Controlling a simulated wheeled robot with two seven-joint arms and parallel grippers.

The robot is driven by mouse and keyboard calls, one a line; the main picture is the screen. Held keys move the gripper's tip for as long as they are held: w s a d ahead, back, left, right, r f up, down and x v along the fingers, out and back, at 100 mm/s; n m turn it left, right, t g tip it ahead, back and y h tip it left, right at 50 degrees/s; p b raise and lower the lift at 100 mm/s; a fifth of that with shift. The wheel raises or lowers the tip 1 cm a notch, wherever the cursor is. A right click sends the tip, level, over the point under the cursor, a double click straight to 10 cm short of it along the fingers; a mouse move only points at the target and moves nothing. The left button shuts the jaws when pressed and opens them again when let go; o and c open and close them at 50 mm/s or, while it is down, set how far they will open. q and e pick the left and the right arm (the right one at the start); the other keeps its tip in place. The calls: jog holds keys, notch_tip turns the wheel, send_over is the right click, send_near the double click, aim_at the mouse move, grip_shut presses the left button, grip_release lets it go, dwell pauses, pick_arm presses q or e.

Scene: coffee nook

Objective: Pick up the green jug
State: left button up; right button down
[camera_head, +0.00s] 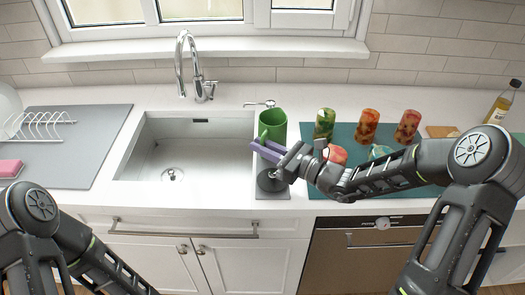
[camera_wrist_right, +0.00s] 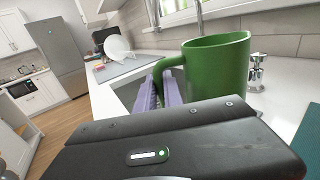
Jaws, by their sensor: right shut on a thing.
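The green jug (camera_head: 273,124) stands upright just right of the sink in the head view. It also shows large in the right wrist view (camera_wrist_right: 218,68), with its handle on the left. My right gripper (camera_head: 258,143) reaches in from the right, and its purple fingers are shut on the jug's handle. In the right wrist view the fingers (camera_wrist_right: 160,88) lie on both sides of the handle's lower part. I cannot tell if the jug touches the counter. My left arm shows at the lower left of the head view, but its gripper is out of view.
The sink (camera_head: 185,160) with its tall faucet (camera_head: 190,65) lies left of the jug. Several patterned cups (camera_head: 366,125) stand on a teal mat (camera_head: 345,131) to the right. A bottle (camera_head: 502,102) stands at the far right. A dish rack (camera_head: 40,124) sits on a grey mat (camera_head: 85,150).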

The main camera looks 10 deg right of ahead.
notch_tip(320, 180, up, 8)
jog(key=shift+b, duration=0.4)
jog(key=shift+f, duration=0.1)
dwell(0.4)
